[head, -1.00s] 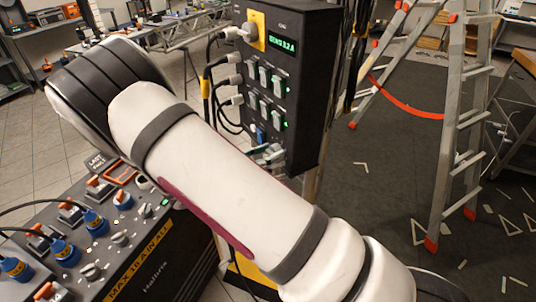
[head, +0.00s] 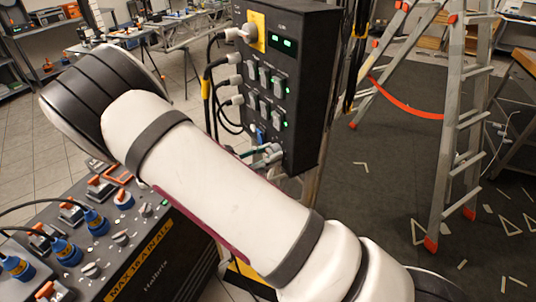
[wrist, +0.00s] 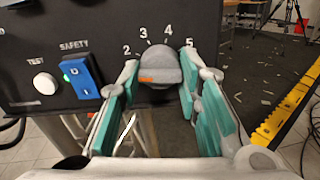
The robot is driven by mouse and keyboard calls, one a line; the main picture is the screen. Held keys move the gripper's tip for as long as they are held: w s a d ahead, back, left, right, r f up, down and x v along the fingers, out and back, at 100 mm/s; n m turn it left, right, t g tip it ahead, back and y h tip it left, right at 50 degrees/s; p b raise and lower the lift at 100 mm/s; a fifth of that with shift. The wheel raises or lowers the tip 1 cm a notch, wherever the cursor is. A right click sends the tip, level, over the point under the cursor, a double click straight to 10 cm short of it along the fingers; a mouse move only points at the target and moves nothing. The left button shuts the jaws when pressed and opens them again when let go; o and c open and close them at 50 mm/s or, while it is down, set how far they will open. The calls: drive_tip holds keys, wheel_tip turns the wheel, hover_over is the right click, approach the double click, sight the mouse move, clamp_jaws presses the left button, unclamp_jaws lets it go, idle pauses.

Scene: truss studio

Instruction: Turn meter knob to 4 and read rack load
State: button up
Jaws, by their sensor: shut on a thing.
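The meter is a black panel box (head: 300,60) in the head view, with a small display (head: 283,43) showing two short green marks and no number I can read. In the wrist view the grey meter knob (wrist: 160,66) has an orange mark on its face; the numbers 2, 3, 4 and 5 arc above it. I cannot tell exactly which number it points to. My gripper (wrist: 158,82) is shut on the knob, one teal-padded finger on each side. In the head view, my gripper (head: 262,153) shows only partly beyond my arm, at the box's lower edge.
Left of the knob are a blue safety switch (wrist: 80,76) and a white test button (wrist: 45,83). Cables plug into the box's left side. A connector-covered console (head: 110,240) stands at lower left, a ladder (head: 465,120) at right.

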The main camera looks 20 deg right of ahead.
drive_tip(key=m+p, duration=0.2)
drive_tip(key=m, duration=0.8)
drive_tip(key=m+p, duration=0.1)
drive_tip(key=m, duration=0.4)
drive_tip(key=shift+r+m+p, duration=0.1)
drive_tip(key=shift+m+p, duration=0.2)
drive_tip(key=m+p, duration=0.1)
drive_tip(key=m, duration=0.3)
drive_tip(key=shift+m+p, duration=0.3)
drive_tip(key=shift+m, duration=0.1)
drive_tip(key=o, duration=1.2)
drive_tip(key=shift+c, duration=0.2)
